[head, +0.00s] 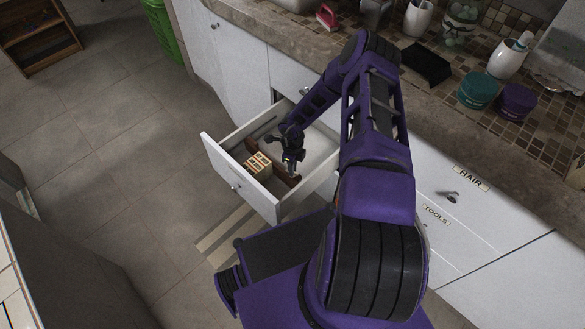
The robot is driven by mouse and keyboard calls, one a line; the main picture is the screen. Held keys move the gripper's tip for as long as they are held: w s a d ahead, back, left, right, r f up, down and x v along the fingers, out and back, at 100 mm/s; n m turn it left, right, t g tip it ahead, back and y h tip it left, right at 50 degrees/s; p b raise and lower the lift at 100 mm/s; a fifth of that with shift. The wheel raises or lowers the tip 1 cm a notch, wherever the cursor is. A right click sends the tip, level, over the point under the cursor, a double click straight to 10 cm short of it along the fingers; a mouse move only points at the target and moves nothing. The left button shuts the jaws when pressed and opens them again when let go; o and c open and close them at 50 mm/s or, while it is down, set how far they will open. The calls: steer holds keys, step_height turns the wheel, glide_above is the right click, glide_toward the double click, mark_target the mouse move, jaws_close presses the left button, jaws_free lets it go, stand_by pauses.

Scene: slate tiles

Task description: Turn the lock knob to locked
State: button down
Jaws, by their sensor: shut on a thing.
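My gripper (290,164) reaches down into an open white drawer (238,188). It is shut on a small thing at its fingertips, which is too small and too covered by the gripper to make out. A small metal knob or latch (452,197) shows on the white cabinet front at the right, under the label HAIR and apart from my gripper. I cannot tell whether it is the lock knob or how it is turned.
The drawer holds a light wooden block-like item (258,162) and a dark brown divider close to my gripper. The stone counter (420,85) holds cups, jars and a black tray (426,65). Tiled floor (120,190) is clear at the left.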

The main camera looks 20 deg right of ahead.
steer(key=shift+m, duration=2)
steer(key=c, duration=0.9)
jaws_free()
steer(key=shift+r, duration=0.15)
step_height(320, 180, up, 17)
steer(key=p, duration=0.3)
steer(key=shift+r, duration=0.1)
steer(key=shift+w, duration=0.1)
